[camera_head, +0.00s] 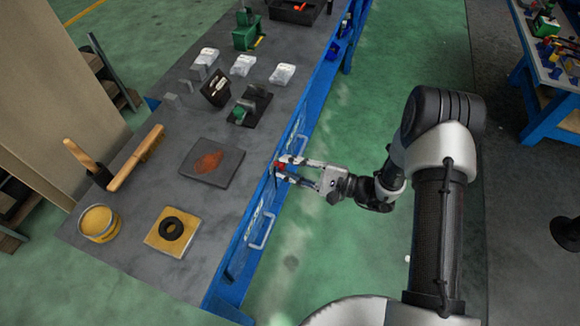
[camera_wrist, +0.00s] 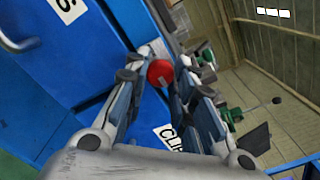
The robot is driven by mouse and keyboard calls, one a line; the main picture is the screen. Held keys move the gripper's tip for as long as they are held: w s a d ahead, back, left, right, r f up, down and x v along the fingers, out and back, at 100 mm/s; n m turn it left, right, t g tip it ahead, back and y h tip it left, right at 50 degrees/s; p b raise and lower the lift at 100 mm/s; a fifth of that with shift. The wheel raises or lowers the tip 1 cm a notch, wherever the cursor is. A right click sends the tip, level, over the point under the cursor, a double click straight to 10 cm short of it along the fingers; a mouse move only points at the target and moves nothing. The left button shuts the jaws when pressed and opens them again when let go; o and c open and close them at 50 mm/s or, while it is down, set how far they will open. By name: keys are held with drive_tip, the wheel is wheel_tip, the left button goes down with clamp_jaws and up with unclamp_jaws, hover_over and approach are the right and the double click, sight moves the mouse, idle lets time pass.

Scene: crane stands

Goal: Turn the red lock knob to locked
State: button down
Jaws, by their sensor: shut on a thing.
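The red lock knob (camera_wrist: 161,72) is on the blue front of the workbench, just below the tabletop edge. My gripper (camera_head: 280,170) reaches it from the right in the head view, with its fingertips at the bench front. In the wrist view my gripper (camera_wrist: 160,78) has one finger on each side of the knob and is shut on it. In the head view only a small red part of the knob (camera_head: 280,164) shows between the fingertips. A pale mark shows on the knob's face. I cannot tell which setting it points to.
Drawer handles (camera_head: 264,230) stick out from the blue bench front beside my gripper. On the grey tabletop lie a dark plate (camera_head: 226,172) with a rusty patch, a wooden-handled brush (camera_head: 138,158), a yellow tin (camera_head: 98,222) and a black ring (camera_head: 171,228). The green floor right of the bench is clear.

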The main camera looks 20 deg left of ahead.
drive_tip(key=c, duration=1.3)
unclamp_jaws()
drive_tip(key=shift+c, duration=0.2)
drive_tip(key=d, duration=1.2)
drive_tip(key=shift+s, duration=0.45)
